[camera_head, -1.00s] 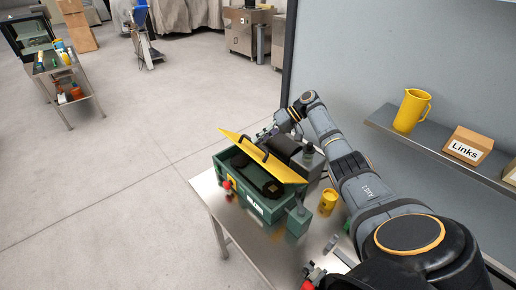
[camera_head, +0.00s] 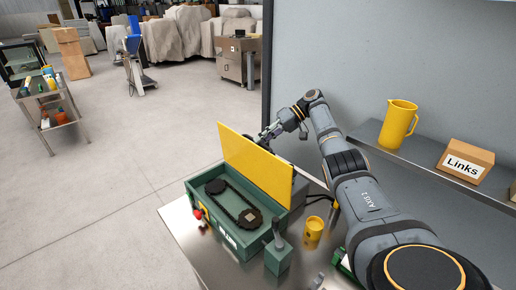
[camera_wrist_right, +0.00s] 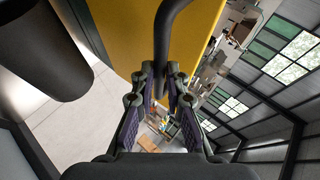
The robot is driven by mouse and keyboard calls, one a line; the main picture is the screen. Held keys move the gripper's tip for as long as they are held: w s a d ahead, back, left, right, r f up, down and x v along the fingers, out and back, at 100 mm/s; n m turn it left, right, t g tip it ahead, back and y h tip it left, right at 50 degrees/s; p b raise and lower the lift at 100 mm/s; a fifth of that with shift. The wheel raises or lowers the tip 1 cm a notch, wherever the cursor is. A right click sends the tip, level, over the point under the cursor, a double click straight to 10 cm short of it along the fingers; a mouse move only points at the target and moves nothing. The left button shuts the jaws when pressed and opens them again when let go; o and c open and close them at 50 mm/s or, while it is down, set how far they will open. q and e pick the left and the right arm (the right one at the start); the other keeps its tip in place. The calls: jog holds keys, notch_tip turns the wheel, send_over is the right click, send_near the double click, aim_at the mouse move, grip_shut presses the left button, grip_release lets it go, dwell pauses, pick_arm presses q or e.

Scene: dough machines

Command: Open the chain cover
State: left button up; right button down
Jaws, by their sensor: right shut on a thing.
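The yellow chain cover (camera_head: 255,160) stands raised, close to upright, along the back edge of the green machine box (camera_head: 240,238). The chain and its sprockets (camera_head: 236,203) lie exposed inside the box. My right gripper (camera_head: 268,133) is behind the cover's upper edge and partly hidden by it. In the right wrist view, the cover (camera_wrist_right: 120,25) fills the top, and my right gripper (camera_wrist_right: 161,95) is shut on the dark cover handle (camera_wrist_right: 172,22). My left gripper does not show.
A yellow cup (camera_head: 313,230) and a green block with a lever (camera_head: 278,258) are by the box on the metal table (camera_head: 185,232). A wall shelf (camera_head: 440,180) holds a yellow pitcher (camera_head: 397,124) and a "Links" carton (camera_head: 465,161).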

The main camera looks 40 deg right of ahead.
jog(key=shift+s+d+f+b, duration=0.2)
jog(key=shift+d+f+b, duration=0.4)
jog(key=shift+f, duration=0.5)
jog(key=c, duration=1.7)
grip_release()
jog(key=shift+o, duration=1.2)
jog(key=shift+w, duration=0.25)
jog(key=shift+o, duration=0.5)
jog(key=shift+w+d+f, duration=0.1)
jog(key=shift+w+d, duration=0.1)
jog(key=shift+w, duration=0.15)
notch_tip(320, 180, up, 10)
